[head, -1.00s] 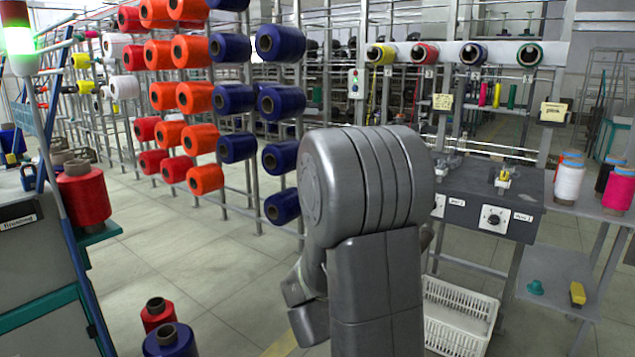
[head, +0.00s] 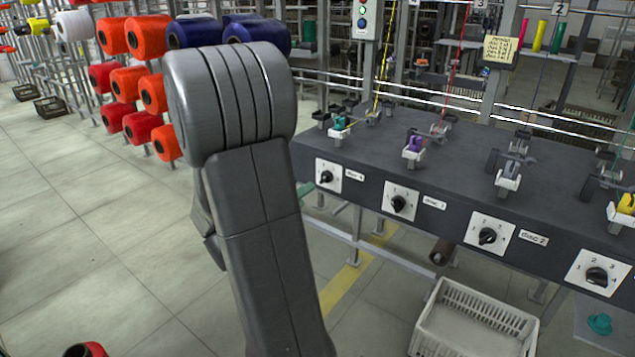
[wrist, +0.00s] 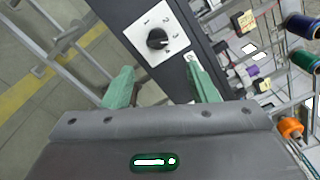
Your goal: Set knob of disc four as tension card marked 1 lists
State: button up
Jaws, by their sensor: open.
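The disc four knob (head: 327,177) is a black dial on a white numbered plate, leftmost on the dark bench front. A black knob (wrist: 157,39) on a white plate shows in the wrist view, just beyond my fingertips; it appears to be this one. Its exact setting is too small to read surely. My gripper (wrist: 160,66) is open, its green fingers apart and empty. In the head view my arm hides most of it; a green fingertip shows left of the disc four plate. A yellow handwritten card (head: 501,48) hangs behind the bench; its lines and mark are not legible.
Knobs for disc three (head: 398,203), disc two (head: 487,236) and another at the right (head: 597,276) line the same bench front (head: 453,222). A white basket (head: 473,318) stands on the floor below. Orange and blue bobbins hang on racks behind my arm.

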aim_at(322, 180)
jog(key=x, duration=0.9)
jog(key=shift+w+a, duration=0.25)
jog(key=shift+a, duration=0.1)
jog(key=shift+r, duration=0.1)
jog(key=c, duration=1)
